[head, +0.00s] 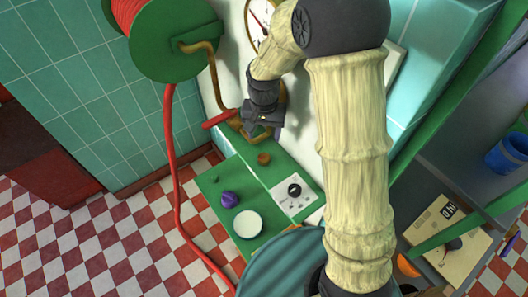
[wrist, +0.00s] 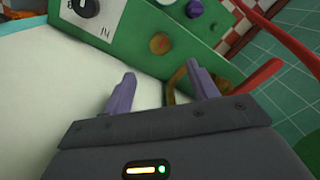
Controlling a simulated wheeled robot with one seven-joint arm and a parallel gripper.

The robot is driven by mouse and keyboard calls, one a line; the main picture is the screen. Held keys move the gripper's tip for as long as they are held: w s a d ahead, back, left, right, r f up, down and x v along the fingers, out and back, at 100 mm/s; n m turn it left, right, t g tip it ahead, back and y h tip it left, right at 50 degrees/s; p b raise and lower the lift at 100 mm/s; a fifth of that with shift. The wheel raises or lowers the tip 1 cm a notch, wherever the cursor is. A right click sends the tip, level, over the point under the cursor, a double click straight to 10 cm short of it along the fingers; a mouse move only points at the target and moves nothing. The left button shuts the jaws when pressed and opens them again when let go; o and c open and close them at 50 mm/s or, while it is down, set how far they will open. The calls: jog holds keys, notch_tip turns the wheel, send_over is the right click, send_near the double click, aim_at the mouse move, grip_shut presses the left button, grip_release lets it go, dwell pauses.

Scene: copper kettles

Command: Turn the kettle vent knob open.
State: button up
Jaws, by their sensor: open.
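A black round knob (head: 294,190) sits on a white dial plate with printed marks, on the green panel. It also shows at the top left of the wrist view (wrist: 88,7), cut by the edge. No label shows which one is the vent knob. My gripper (wrist: 161,72) is open and empty, its two purple fingers apart. In the wrist view its tips point toward the brass knob and do not visibly touch it. The head view shows the gripper (head: 262,131) above the panel.
A red-handled lever (head: 217,119) and a curved brass pipe (head: 222,88) are close to my gripper. A purple knob (head: 229,199) and a white disc (head: 247,223) are on the green ledge. A red hose (head: 170,145) hangs from a green reel (head: 165,50).

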aim_at(264, 157)
notch_tip(264, 157, down, 11)
jog(key=shift+p, duration=1.05)
jog(key=c, duration=1)
